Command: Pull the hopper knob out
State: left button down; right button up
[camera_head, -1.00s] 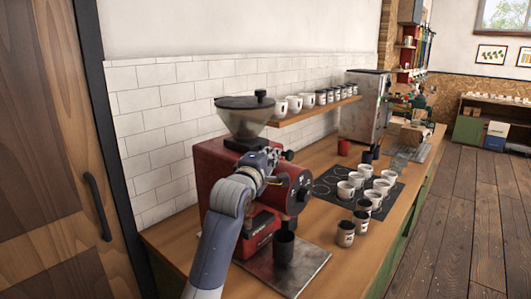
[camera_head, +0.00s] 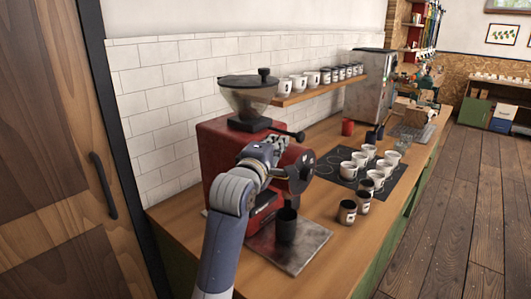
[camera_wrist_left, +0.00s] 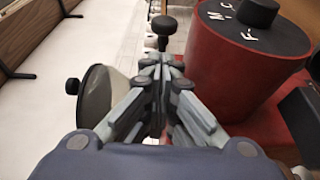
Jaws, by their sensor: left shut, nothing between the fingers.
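The red grinder (camera_head: 222,152) stands on the counter with a clear hopper (camera_head: 248,99) on top. The black hopper knob (camera_head: 300,136) sits on a short dark rod at the grinder's upper right side, below the hopper. In the left wrist view the knob (camera_wrist_left: 164,25) shows just beyond my fingertips, with its stem below it. My left gripper (camera_head: 281,143) is in front of the grinder, close below the knob. Its fingers (camera_wrist_left: 163,62) are shut and empty. Whether they touch the stem I cannot tell. My right gripper is not in view.
The grinder's round red front (camera_wrist_left: 245,45) is close to the right of my fingers in the wrist view. A dark cup (camera_head: 287,226) stands on a metal tray (camera_head: 300,247) below. Cups on a black mat (camera_head: 325,168) are to the right. A shelf (camera_head: 315,90) hangs behind.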

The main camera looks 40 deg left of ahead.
pick_arm(q)
jog(key=v, duration=0.7)
jog(key=shift+s, duration=0.25)
jog(key=shift+a, duration=0.1)
